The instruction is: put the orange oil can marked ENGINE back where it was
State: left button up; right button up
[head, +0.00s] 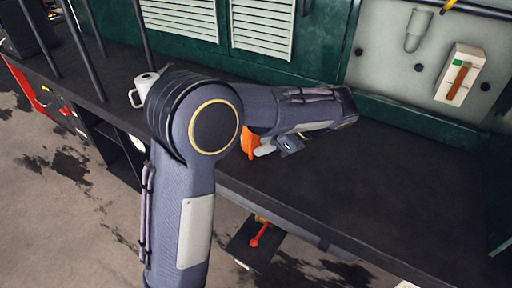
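An orange object (249,142), which looks like the oil can, shows on or just above the dark bench top, near its front edge. My arm's elbow and forearm hide much of it, and no ENGINE marking can be read. My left gripper (266,147) is close against its right side, below my forearm. The fingers are small and partly covered, so I cannot tell whether they are closed on it. My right gripper is not in view.
A white can (144,88) stands on the bench (400,185) to the left, behind my elbow. Dark upright posts rise at the bench's left end. A pale panel (425,60) with a switch box (460,75) is behind. The bench's right part is clear.

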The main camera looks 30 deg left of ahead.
pick_arm(q)
jog(key=s+v, duration=0.1)
jog(key=v, duration=0.6)
jog(key=s+a+f+n+h, duration=0.3)
jog(key=s+a+n+h, duration=0.4)
jog(key=s, duration=0.4)
jog(key=s+d+f+n+t+h, duration=0.2)
jog(key=s+n+t+h, duration=0.1)
jog(key=s+n, duration=0.2)
jog(key=s+d+f+n+t+h, duration=0.2)
jog(key=s+n+t, duration=0.1)
jog(key=s+n, duration=0.3)
jog(key=shift+s+d+f+t+h+p, duration=0.3)
jog(key=shift+s+d+f+h+p, duration=0.05)
jog(key=shift+s+d+h+p, duration=0.05)
